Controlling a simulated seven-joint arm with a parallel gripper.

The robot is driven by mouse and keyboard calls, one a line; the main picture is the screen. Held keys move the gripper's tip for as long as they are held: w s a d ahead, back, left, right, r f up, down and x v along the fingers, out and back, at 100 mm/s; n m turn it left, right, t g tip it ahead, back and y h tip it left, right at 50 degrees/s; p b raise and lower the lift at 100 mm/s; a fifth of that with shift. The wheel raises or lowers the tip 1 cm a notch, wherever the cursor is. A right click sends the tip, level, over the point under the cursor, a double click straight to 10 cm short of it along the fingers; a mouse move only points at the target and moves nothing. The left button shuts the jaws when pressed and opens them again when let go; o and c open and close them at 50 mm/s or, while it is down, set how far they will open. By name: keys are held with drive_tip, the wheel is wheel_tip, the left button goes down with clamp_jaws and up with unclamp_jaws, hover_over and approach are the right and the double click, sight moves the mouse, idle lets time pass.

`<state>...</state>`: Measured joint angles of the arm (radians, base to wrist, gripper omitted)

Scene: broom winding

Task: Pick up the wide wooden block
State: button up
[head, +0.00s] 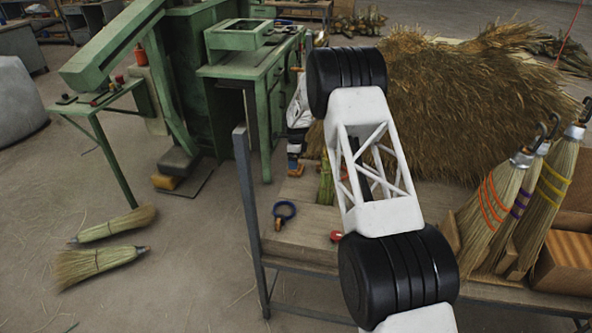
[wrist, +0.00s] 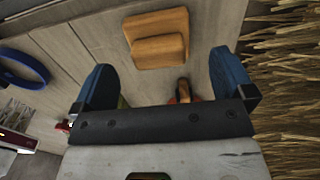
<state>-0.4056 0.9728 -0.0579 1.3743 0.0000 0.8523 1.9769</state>
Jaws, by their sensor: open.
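A wide orange-brown wooden block (wrist: 157,22) lies on the pale plank bench top in the wrist view, beyond my fingertips. A smaller wooden piece (wrist: 160,49) sits against or on its near side; I cannot tell which. My gripper (wrist: 162,66) is open, its two blue fingers wide apart with bare planks between their tips. The block lies ahead of the gap, not between the fingers. In the head view, my gripper is mostly hidden behind my arm, and I cannot make out the block clearly there.
A blue-handled tool (head: 284,212) lies on the bench (head: 300,240) and shows at left in the wrist view (wrist: 22,66). A large straw pile (head: 455,105) covers the back right. Brooms (head: 495,205) stand at the right. A green machine (head: 240,85) stands behind left.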

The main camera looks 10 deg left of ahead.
drive_tip(key=shift+s+f, duration=0.1)
drive_tip(key=shift+f, duration=2.45)
drive_tip(key=shift+c, duration=0.2)
drive_tip(key=c, duration=0.9)
drive_tip(key=shift+r, duration=0.15)
drive_tip(key=shift+r, duration=1.7)
drive_tip(key=s+d, duration=0.2)
drive_tip(key=s, duration=0.3)
drive_tip(key=s+d+r, duration=0.1)
drive_tip(key=s+d, duration=0.1)
drive_tip(key=s, duration=0.2)
drive_tip(key=s+d, duration=0.2)
drive_tip(key=s, duration=0.3)
drive_tip(key=shift+s+d+r, duration=0.15)
drive_tip(key=shift+s, duration=0.2)
